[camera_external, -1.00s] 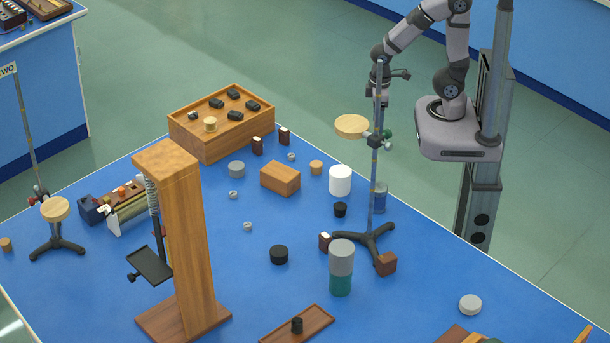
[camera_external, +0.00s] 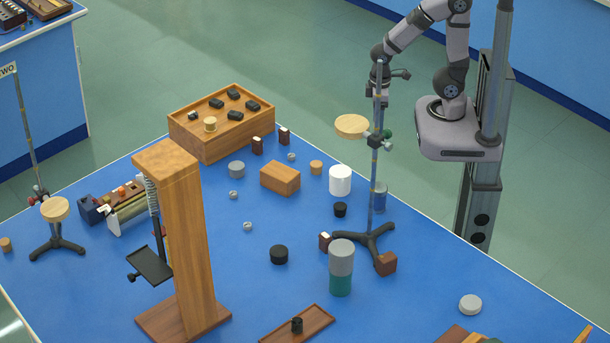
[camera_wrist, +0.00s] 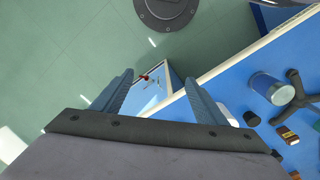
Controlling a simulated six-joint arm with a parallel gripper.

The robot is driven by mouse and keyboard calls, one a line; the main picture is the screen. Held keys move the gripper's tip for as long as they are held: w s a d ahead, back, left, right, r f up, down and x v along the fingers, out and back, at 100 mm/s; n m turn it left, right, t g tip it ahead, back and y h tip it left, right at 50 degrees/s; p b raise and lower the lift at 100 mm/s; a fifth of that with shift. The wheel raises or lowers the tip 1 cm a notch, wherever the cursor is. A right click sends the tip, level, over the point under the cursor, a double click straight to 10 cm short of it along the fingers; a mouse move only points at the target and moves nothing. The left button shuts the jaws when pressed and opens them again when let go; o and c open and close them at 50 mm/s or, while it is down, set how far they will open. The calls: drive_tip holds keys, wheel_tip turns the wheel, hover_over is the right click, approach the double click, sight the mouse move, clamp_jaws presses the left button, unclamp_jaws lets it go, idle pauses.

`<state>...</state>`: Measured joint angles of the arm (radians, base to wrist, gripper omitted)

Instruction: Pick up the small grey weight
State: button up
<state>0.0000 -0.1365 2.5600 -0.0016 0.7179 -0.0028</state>
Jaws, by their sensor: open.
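Several grey pieces lie on the blue bench, and I cannot tell for certain which is the small grey weight. A short grey cylinder (camera_external: 236,169) stands near the wooden box. Small silvery rings lie at the back (camera_external: 291,156), left of centre (camera_external: 233,195) and at the middle (camera_external: 247,226). A pale grey disc (camera_external: 470,304) lies at the front right. My gripper (camera_external: 378,98) is high above the bench's back edge, partly behind a stand rod. In the wrist view my gripper (camera_wrist: 158,86) is open and empty, with floor and bench edge beyond it.
A tall stand (camera_external: 375,180) with a tripod foot rises beside my gripper. A wooden post (camera_external: 185,235) stands at left front. A white cylinder (camera_external: 340,180), a wooden block (camera_external: 280,178) and a grey-and-green cylinder (camera_external: 341,260) stand between. The bench right of the tripod is largely clear.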

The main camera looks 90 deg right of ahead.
drive_tip(key=c, duration=0.5)
drive_tip(key=shift+w, duration=0.1)
drive_tip(key=n, duration=1.1)
hover_over(292, 155)
wheel_tip(292, 155, down, 3)
drive_tip(key=shift+a+r+b, duration=0.1)
drive_tip(key=shift+r+b, duration=0.1)
drive_tip(key=shift+b, duration=0.25)
drive_tip(key=shift+d+f+p, duration=0.2)
drive_tip(key=shift+f+p, duration=1.15)
drive_tip(key=shift+f, duration=2.25)
